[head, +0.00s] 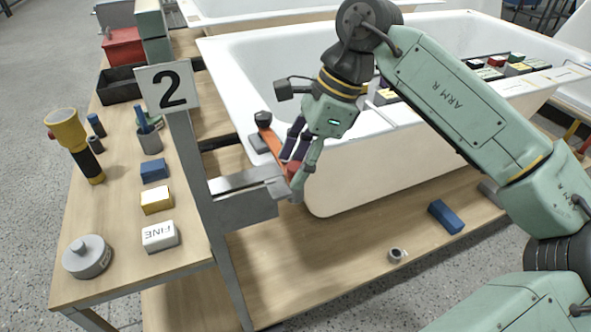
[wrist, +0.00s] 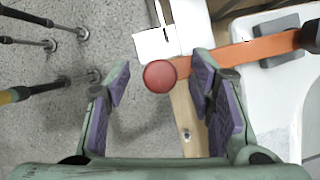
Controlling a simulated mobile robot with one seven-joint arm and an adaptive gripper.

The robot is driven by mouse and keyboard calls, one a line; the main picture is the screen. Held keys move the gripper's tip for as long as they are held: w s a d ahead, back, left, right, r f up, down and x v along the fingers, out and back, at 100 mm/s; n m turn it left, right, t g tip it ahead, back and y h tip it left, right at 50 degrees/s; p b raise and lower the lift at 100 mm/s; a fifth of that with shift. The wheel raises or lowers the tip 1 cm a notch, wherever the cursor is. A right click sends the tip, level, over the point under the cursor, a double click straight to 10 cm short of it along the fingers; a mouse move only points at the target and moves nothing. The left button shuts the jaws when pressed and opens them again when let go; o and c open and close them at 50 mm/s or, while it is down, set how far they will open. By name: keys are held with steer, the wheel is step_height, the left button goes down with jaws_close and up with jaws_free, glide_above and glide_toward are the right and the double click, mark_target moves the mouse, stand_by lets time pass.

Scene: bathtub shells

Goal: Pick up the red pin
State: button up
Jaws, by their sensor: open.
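The red pin (head: 293,169) stands at the end of an orange bar (head: 271,143), beside a grey metal bracket (head: 245,192) at the tub's near left corner. In the wrist view the pin (wrist: 160,76) shows as a round red top, touching or overlapping the orange bar (wrist: 240,52) and a pale plate (wrist: 157,43). My gripper (head: 297,155) is open and empty, pointing down over the pin. In the wrist view the pin appears between the two fingertips, slightly beyond them; the gap in depth is hard to tell. The pin's lower part is hidden.
The white bathtub shell (head: 335,172) lies right of the pin. A grey post with a "2" sign (head: 168,87) stands close on the left. A wooden bench (head: 112,235) holds a yellow torch, coloured blocks and a grey round weight. A blue block (head: 446,216) lies on the lower board.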

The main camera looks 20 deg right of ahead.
steer(key=shift+c, duration=0.5)
jaws_close()
